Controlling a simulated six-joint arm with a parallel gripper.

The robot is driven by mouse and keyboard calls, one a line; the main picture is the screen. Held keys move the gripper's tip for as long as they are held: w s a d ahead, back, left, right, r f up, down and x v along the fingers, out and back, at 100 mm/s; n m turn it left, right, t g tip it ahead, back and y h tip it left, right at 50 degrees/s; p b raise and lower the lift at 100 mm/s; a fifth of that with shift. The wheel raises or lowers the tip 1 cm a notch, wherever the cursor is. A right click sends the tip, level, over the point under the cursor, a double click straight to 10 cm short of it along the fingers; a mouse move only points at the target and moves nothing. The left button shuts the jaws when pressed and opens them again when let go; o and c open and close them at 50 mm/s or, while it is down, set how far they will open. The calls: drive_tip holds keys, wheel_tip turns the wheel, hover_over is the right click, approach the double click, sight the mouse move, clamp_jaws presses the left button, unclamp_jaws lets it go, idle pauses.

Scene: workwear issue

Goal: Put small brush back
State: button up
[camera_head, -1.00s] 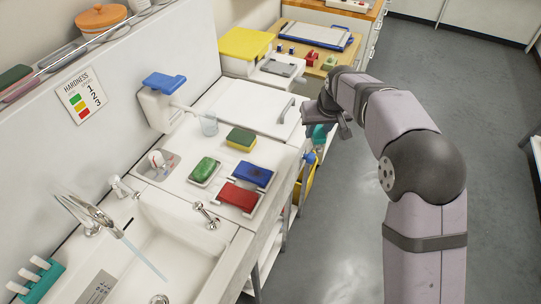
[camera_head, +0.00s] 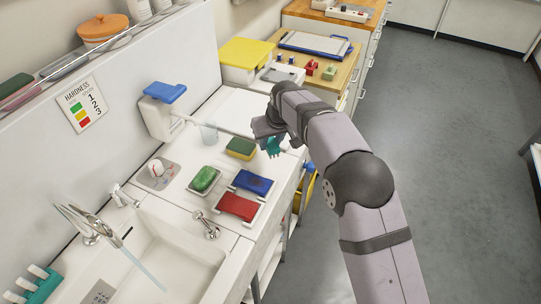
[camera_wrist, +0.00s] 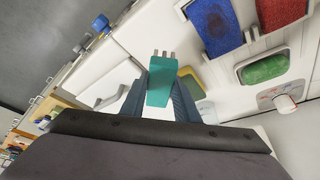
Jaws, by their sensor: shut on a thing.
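My gripper (camera_wrist: 160,95) is shut on a teal, block-shaped piece that I take for the small brush (camera_wrist: 160,82). Several short pale prongs stick out of its far end. In the head view the teal piece (camera_head: 273,147) hangs below my gripper (camera_head: 268,137), over the right edge of the white counter near the yellow-green sponge. My wrist hides part of it there. It looks clear of the counter.
A green pad (camera_head: 204,179), a blue pad (camera_head: 253,182) and a red pad (camera_head: 238,207) lie in white holders. A yellow-green sponge (camera_head: 240,148), a clear cup (camera_head: 209,131) and a blue-topped dispenser (camera_head: 165,92) stand close by. The sink (camera_head: 165,255) is at front left.

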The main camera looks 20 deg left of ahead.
sight(269, 161)
drive_tip(key=shift+f+p, duration=1)
drive_tip(key=shift+f, duration=2.15)
drive_tip(key=shift+f, duration=0.15)
drive_tip(key=o, duration=0.9)
drive_tip(key=shift+r, duration=0.25)
drive_tip(key=b+v, duration=0.3)
drive_tip(key=v, duration=0.9)
drive_tip(key=shift+f+b, duration=0.1)
drive_tip(key=shift+b, duration=0.3)
drive_tip(key=shift+d, duration=0.15)
